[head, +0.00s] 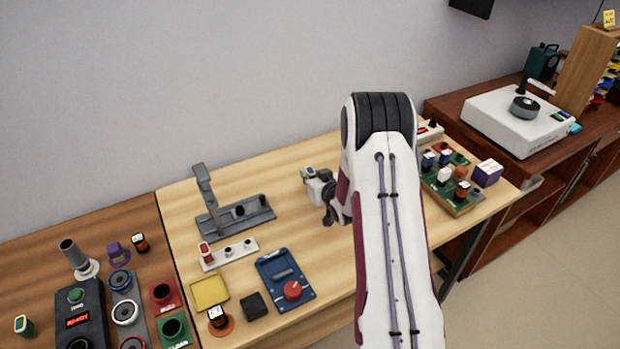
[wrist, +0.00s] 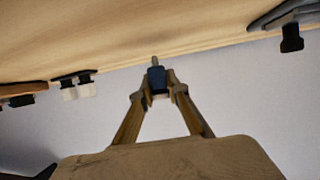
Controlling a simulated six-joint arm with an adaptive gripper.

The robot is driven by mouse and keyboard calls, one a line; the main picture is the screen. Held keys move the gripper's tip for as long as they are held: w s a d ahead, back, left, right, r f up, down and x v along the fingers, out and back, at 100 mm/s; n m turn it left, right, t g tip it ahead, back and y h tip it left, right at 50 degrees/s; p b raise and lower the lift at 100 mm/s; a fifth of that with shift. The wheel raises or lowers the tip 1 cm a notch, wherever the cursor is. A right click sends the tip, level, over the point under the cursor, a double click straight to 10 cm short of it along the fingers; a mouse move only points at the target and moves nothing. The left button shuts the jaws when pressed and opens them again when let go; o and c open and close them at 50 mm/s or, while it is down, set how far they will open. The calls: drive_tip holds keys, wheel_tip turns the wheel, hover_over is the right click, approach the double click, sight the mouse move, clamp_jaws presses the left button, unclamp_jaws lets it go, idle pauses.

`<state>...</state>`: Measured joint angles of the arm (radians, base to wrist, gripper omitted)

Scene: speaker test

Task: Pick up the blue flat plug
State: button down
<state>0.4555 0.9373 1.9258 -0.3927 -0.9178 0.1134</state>
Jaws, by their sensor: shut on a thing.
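The blue flat plug (wrist: 156,76) is dark blue with a pale tip. In the wrist view it sits between the two fingertips of my gripper (wrist: 158,92), which is shut on it. The pale tip points away from my gripper. In the head view my gripper (head: 318,184) is over the middle of the light wooden table (head: 310,247), left of my arm. A small bit of blue shows at its end there. My arm hides part of the table's right side.
A grey stand (head: 235,214) is left of my gripper. A white strip with sockets (head: 229,254), a blue panel with a red knob (head: 285,279) and a yellow tray (head: 209,292) lie nearer. A green-and-wood tray of plugs (head: 450,183) is right of my arm.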

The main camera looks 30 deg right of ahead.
sight(310, 170)
drive_tip(key=shift+r, duration=4)
